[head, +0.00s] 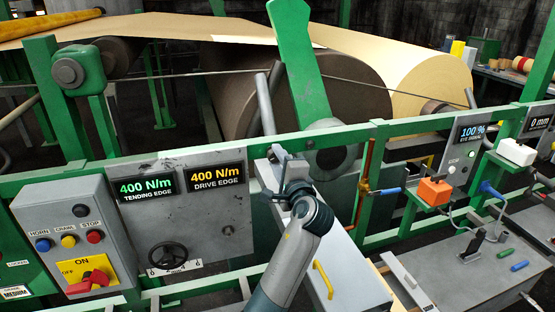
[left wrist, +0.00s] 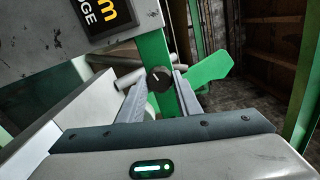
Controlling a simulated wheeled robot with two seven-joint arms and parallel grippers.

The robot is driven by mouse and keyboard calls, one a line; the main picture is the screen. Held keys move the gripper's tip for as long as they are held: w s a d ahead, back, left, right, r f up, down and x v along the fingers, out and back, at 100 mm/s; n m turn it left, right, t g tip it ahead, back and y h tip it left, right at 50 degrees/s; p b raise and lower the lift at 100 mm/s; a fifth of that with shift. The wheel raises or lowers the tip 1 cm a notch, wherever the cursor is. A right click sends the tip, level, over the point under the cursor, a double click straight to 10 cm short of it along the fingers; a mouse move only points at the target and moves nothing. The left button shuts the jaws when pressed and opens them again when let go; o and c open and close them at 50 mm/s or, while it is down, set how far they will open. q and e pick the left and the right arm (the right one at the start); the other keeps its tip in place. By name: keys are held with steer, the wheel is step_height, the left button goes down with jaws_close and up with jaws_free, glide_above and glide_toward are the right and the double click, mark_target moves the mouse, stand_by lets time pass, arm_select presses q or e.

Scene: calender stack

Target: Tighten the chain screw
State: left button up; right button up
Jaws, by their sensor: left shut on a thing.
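My left gripper (head: 284,160) reaches in from the bottom middle to the green rail, just right of the gauge panel. In the left wrist view its two grey fingers (left wrist: 159,92) point away from the camera, shut on a small dark round knob (left wrist: 158,78) with a pale line on its face. The knob looks like the chain screw. In the head view the gripper hides it. The panel (head: 200,215) carries a green "400 N/m" tending edge display (head: 147,188) and an amber "400 N/m" drive edge display (head: 217,177). My right gripper is not in view.
A green lever (head: 297,60) rises behind my gripper beside the large dark roll (head: 245,100). A grey control box (head: 70,235) stands at left, with a black handwheel (head: 168,255) nearby. A grey box with a yellow handle (head: 323,279) lies right of my arm.

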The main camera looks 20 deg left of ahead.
arm_select(q)
steer(key=m, duration=0.6)
steer(key=shift+m, duration=0.3)
steer(key=m, duration=0.4)
steer(key=shift+a+m, duration=0.1)
steer(key=shift+m, duration=0.2)
steer(key=m, duration=0.2)
steer(key=shift+m, duration=0.3)
steer(key=m, duration=0.3)
steer(key=shift+m, duration=0.3)
steer(key=m, duration=0.4)
steer(key=shift+a+m, duration=0.1)
steer(key=shift+m, duration=0.2)
steer(key=m, duration=1.1)
steer(key=shift+s+r, duration=0.1)
steer(key=shift+r, duration=0.05)
steer(key=shift+m, duration=1.1)
steer(key=m, duration=0.6)
steer(key=shift+m, duration=1)
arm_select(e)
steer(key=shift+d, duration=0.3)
